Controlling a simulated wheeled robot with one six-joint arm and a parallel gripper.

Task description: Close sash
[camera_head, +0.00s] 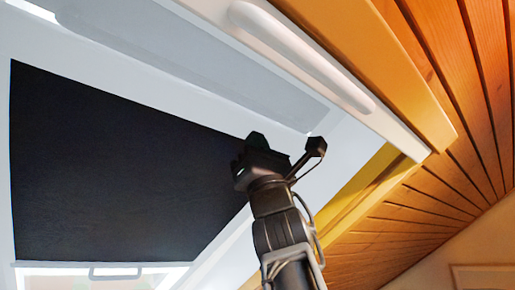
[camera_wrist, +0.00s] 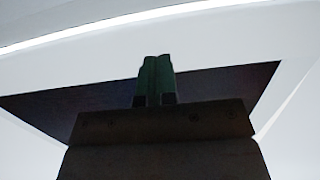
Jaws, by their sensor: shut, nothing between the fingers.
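The white window sash (camera_head: 345,135) slants across the head view, with a long rounded handle bar (camera_head: 300,55) along its upper right edge. Its lower right corner appears to stand apart from the wooden surround, so the sash looks ajar. My gripper (camera_head: 257,140) is raised in front of the sash, below and left of the handle bar. In the wrist view my gripper (camera_wrist: 154,80) has its green fingers together and empty, with white surface beyond them. I cannot tell whether it touches the sash.
A dark blind panel (camera_head: 110,170) fills the left of the head view and also shows behind my fingers in the wrist view (camera_wrist: 235,90). A small grey handle (camera_head: 115,272) is at its bottom edge. Sloping wood planks (camera_head: 440,205) line the right side.

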